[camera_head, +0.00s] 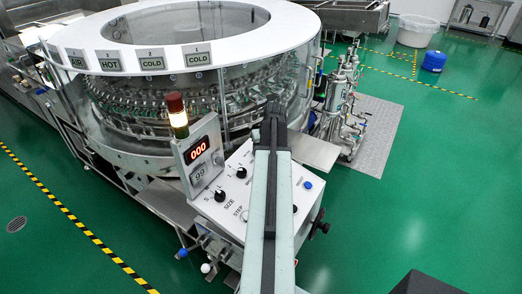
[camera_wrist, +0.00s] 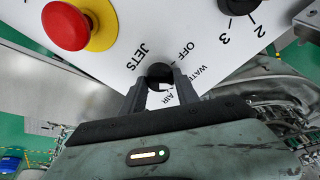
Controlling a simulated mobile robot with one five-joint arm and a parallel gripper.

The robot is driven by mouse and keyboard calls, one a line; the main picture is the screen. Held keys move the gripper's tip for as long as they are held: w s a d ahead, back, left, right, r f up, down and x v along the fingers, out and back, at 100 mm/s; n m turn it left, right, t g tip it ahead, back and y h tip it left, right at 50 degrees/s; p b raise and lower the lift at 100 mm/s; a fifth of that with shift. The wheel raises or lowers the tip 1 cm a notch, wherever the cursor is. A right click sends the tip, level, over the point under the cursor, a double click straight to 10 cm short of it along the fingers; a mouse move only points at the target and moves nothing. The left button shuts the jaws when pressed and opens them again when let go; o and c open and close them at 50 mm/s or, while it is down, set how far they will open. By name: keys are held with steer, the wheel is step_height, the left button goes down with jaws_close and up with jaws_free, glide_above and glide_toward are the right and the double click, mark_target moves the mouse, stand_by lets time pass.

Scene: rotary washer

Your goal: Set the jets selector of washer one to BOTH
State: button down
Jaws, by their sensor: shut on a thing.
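The jets selector (camera_wrist: 159,70) is a small black round knob on the white control panel (camera_wrist: 130,45), beside the printed word JETS. The labels OFF, WATER and AIR stand around its right side; any further label is hidden. I cannot tell which label the knob points to. My gripper (camera_wrist: 160,80) is shut on the knob, one dark finger on each side. In the head view my arm covers the middle of the sloped panel (camera_head: 233,189), and the jets selector is hidden there. The rotary washer (camera_head: 190,95) with its white ring top stands behind the panel.
A red emergency button (camera_wrist: 66,25) on a yellow base and another black knob (camera_wrist: 236,5) marked 2 and 3 flank the selector. Green floor is free at right.

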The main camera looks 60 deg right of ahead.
steer(key=m, duration=0.6)
steer(key=shift+g+p, duration=0.3)
steer(key=shift+g, duration=0.1)
steer(key=m+g, duration=0.1)
steer(key=m, duration=0.5)
steer(key=shift+w+d+m, duration=0.1)
steer(key=shift+m, duration=0.3)
steer(key=m+y, duration=0.1)
steer(key=m, duration=0.5)
steer(key=shift+p, duration=0.3)
steer(key=m+y, duration=0.1)
steer(key=m, duration=0.4)
steer(key=shift+d+m, duration=0.1)
steer(key=shift+m, duration=0.3)
steer(key=c, duration=0.9)
jaws_free()
